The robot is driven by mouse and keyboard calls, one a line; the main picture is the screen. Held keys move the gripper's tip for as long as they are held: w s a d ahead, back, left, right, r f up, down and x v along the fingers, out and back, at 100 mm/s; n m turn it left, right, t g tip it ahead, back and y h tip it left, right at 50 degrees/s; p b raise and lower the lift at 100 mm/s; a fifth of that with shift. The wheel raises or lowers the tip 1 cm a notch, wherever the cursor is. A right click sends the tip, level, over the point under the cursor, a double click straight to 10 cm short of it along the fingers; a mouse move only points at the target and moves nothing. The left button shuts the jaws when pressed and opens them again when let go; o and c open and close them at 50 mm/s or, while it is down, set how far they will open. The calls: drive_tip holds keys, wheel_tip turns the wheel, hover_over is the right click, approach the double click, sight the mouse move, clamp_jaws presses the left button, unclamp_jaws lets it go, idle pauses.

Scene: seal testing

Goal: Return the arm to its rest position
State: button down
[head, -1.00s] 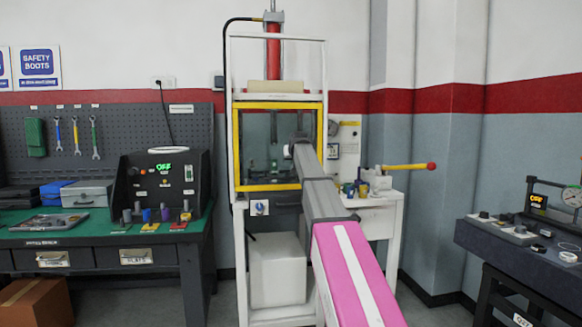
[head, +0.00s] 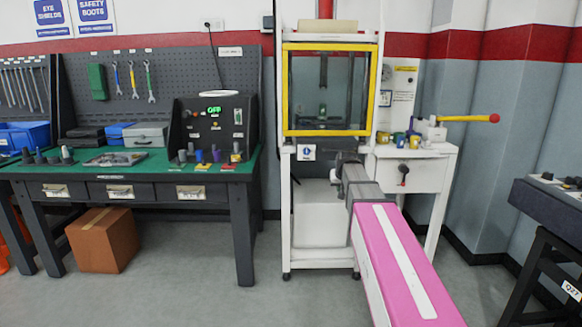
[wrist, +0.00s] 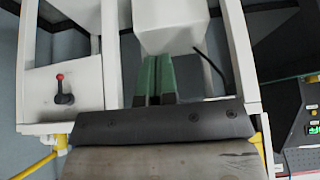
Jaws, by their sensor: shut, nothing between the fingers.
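My pink and grey arm reaches from the bottom right of the head view toward the press stand (head: 287,215). Its grey wrist end is low in front of the stand, below the yellow-framed press window (head: 287,92). My fingers cannot be made out in the head view. In the wrist view, my gripper (wrist: 154,72) shows two green fingers side by side, shut with nothing between them. A white box (wrist: 172,22) is just beyond the fingers; I cannot tell how far.
A workbench (head: 245,190) with a control box (head: 212,127) stands left of the press. A side table (head: 418,178) with a red-knobbed lever (head: 470,118) stands right of it. A dark table (head: 545,205) is at the far right. A cardboard box (head: 103,240) sits under the workbench. Floor in front is clear.

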drive_tip(key=s+a+f+g, duration=0.1)
drive_tip(key=s+f+g, duration=0.2)
drive_tip(key=s+f, duration=0.9)
drive_tip(key=s+a+f+g, duration=0.1)
drive_tip(key=s+f+g, duration=0.2)
drive_tip(key=s+f, duration=0.9)
drive_tip(key=s, duration=0.7)
drive_tip(key=shift+s, duration=0.2)
drive_tip(key=shift+f, duration=0.1)
